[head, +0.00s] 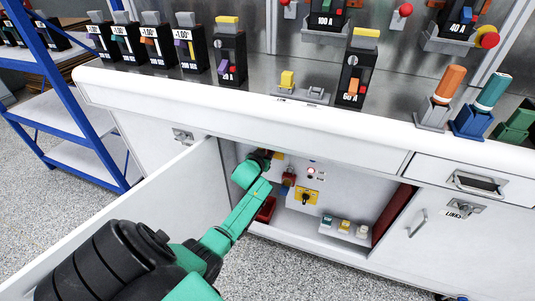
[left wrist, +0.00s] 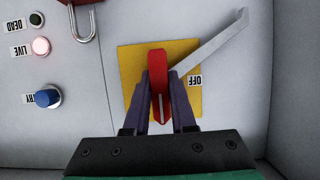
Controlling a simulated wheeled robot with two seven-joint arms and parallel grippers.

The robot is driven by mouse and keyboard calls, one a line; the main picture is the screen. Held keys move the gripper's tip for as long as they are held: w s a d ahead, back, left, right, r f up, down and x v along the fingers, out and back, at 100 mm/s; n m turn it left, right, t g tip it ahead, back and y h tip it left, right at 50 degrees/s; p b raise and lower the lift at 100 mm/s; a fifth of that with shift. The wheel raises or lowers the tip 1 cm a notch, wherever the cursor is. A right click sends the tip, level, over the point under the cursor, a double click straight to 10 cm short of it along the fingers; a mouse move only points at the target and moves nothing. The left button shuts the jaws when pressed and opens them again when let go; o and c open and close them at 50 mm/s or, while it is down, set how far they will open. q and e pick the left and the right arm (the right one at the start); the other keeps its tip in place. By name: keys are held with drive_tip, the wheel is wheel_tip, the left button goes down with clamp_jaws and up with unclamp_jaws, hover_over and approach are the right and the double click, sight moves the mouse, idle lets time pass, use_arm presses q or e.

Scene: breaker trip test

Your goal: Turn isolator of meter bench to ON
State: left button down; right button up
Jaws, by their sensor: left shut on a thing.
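The isolator is a red handle (left wrist: 158,62) on a yellow plate (left wrist: 130,58) in the left wrist view, with an OFF label (left wrist: 195,81) beside it. My left gripper (left wrist: 159,84) is shut on the red handle, one finger on each side. In the head view my left arm reaches into the open cabinet under the bench, and the left gripper (head: 264,156) is at its back wall. It hides most of the isolator there; a bit of the yellow plate (head: 278,155) shows. My right gripper is not in view.
A grey bar (left wrist: 215,43) slants beside the handle. A red padlock (left wrist: 83,22), a lit LIVE lamp (left wrist: 41,46), a dark DEAD lamp (left wrist: 37,19) and a blue knob (left wrist: 47,97) are near. The open cabinet door (head: 170,215) stands left of my arm.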

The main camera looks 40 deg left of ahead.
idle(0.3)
use_arm(q)
drive_tip(key=c, duration=0.7)
unclamp_jaws()
drive_tip(key=shift+c, duration=0.2)
drive_tip(key=shift+s, duration=0.1)
drive_tip(key=shift+s+d+r+p, duration=0.15)
drive_tip(key=shift+s+r+p, duration=0.05)
drive_tip(key=shift+s+p, duration=0.1)
drive_tip(key=p+v, duration=0.3)
drive_tip(key=v, duration=1)
drive_tip(key=shift+s+d, duration=0.2)
drive_tip(key=shift+r, duration=0.1)
